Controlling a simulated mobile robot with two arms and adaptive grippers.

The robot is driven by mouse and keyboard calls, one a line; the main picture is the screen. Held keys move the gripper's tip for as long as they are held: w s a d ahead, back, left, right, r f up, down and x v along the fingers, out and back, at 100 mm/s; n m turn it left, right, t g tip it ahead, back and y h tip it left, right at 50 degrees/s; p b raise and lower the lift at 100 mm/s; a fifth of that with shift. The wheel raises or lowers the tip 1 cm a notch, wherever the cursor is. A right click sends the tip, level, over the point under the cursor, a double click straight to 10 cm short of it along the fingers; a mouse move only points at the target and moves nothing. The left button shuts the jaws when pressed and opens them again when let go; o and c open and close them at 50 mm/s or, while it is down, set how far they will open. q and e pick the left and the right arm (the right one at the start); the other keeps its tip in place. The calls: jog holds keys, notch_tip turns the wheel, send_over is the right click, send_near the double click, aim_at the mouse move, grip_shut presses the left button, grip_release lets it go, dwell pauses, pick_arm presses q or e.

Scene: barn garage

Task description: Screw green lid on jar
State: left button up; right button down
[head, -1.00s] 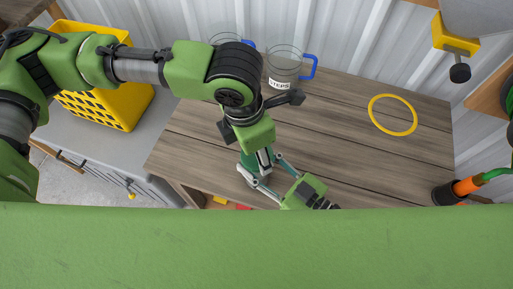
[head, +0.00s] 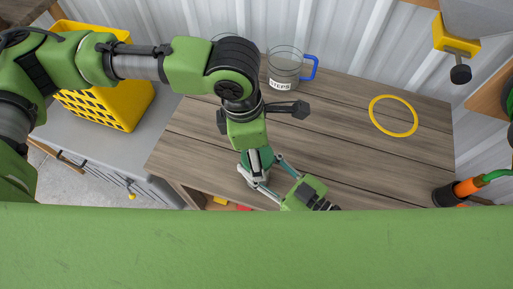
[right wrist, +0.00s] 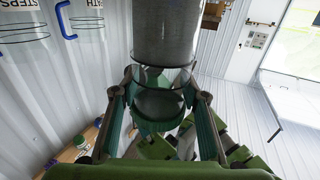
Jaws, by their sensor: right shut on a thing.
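The jar (right wrist: 163,75) is clear glass with a grey cylindrical body in the right wrist view, where the scene looks upside down. The green lid (head: 265,155) is at the jar's mouth in the head view, partly hidden by my left gripper. My left gripper (head: 255,175) points down over the lid and jar; whether its fingers touch the lid is unclear. My right gripper (head: 262,180) comes in from the lower right. It is shut around the jar, with one finger on either side in the right wrist view (right wrist: 158,92). The thread is hidden.
A clear mug (head: 285,70) with a blue handle stands at the back of the wooden table (head: 345,150), with another partly hidden beside it. A yellow ring (head: 393,116) lies at the right. A yellow crate (head: 118,104) stands at the left. The table's middle right is clear.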

pick_arm(q)
jog(key=shift+r, duration=2.25)
jog(key=shift+o, duration=0.2)
